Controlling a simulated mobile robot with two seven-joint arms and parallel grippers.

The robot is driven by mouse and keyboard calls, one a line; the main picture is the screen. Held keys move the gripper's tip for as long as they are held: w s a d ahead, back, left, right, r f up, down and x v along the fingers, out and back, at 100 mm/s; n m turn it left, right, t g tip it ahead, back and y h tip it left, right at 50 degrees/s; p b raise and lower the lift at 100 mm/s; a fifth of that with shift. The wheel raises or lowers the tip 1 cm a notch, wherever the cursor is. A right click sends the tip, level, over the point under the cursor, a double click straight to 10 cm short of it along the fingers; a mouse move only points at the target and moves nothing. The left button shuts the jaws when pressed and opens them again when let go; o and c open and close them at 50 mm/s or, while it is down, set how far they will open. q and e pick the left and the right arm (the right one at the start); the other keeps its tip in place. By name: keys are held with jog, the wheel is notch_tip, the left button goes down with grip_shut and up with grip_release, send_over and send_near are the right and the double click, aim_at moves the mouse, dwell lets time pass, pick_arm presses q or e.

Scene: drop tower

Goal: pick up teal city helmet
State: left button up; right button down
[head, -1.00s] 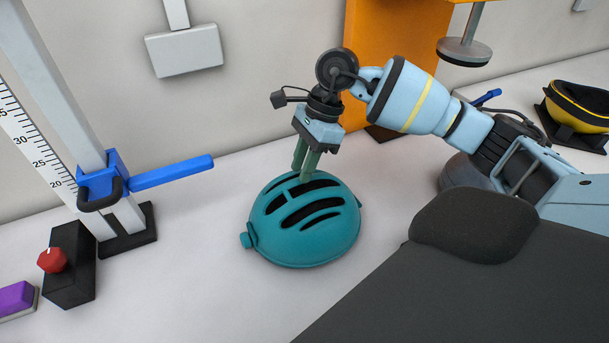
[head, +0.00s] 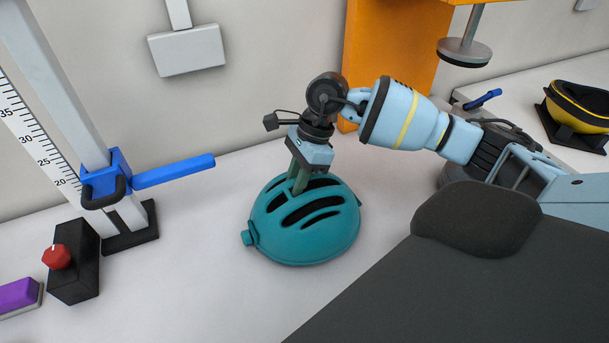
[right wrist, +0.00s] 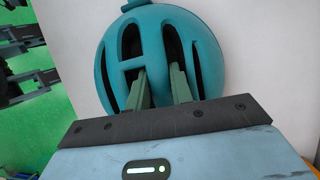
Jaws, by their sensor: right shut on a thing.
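The teal city helmet (head: 318,238) rests dome up on the white table in the head view, its dark vent slots facing upward. My right gripper (head: 299,188) is over its top rear part, with the green fingers down in the vents. In the right wrist view the helmet (right wrist: 196,58) fills the upper middle, and the fingers of the gripper (right wrist: 160,85) reach into two slots, shut on the strip between them. The fingertips are hidden inside the slots. My left gripper is not in view.
A measuring column with a blue lever (head: 174,171) stands to the left. A black box with a red knob (head: 57,256) and a purple block (head: 17,294) lie at the lower left. An orange panel (head: 390,50) stands behind. A yellow and black helmet (head: 582,106) sits at the far right.

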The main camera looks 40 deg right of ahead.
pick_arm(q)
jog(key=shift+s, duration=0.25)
pick_arm(e)
jog(key=shift+r, duration=0.2)
